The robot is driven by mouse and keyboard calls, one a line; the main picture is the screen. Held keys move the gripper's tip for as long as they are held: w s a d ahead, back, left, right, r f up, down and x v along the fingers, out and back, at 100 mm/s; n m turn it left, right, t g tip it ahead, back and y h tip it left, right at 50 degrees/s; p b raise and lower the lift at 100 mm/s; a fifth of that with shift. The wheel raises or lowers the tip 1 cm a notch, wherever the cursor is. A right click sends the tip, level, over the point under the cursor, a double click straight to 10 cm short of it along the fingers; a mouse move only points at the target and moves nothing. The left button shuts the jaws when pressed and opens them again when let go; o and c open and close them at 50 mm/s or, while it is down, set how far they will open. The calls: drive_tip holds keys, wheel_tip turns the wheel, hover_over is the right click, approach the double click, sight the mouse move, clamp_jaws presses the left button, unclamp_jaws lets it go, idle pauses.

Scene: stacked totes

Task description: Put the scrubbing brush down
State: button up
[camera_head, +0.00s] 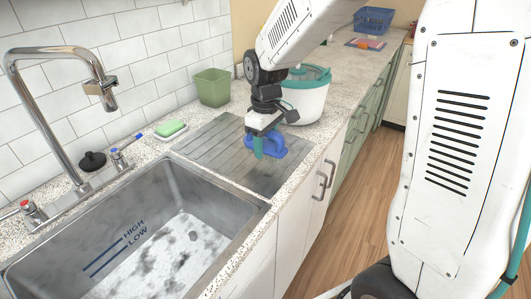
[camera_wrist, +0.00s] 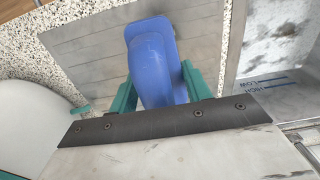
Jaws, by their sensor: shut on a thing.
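The blue scrubbing brush (camera_head: 274,146) is at the grey ribbed drainboard beside the sink. In the wrist view the brush (camera_wrist: 152,62) lies between the two green fingers of my gripper (camera_wrist: 157,90), which is shut on its raised handle. Part of the brush is hidden by the fingers.
The grey sink (camera_head: 150,235) lies in front of the drainboard. A white tub with a teal rim (camera_head: 305,95) stands close behind my gripper. A green bin (camera_head: 212,88) and a green-and-white sponge (camera_head: 171,129) are near the wall. The faucet (camera_head: 60,52) rises at left.

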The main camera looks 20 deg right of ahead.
sight(265, 144)
drive_tip(key=shift+f, duration=1.7)
drive_tip(key=shift+f, duration=0.1)
drive_tip(key=shift+f, duration=0.1)
drive_tip(key=o, duration=1.3)
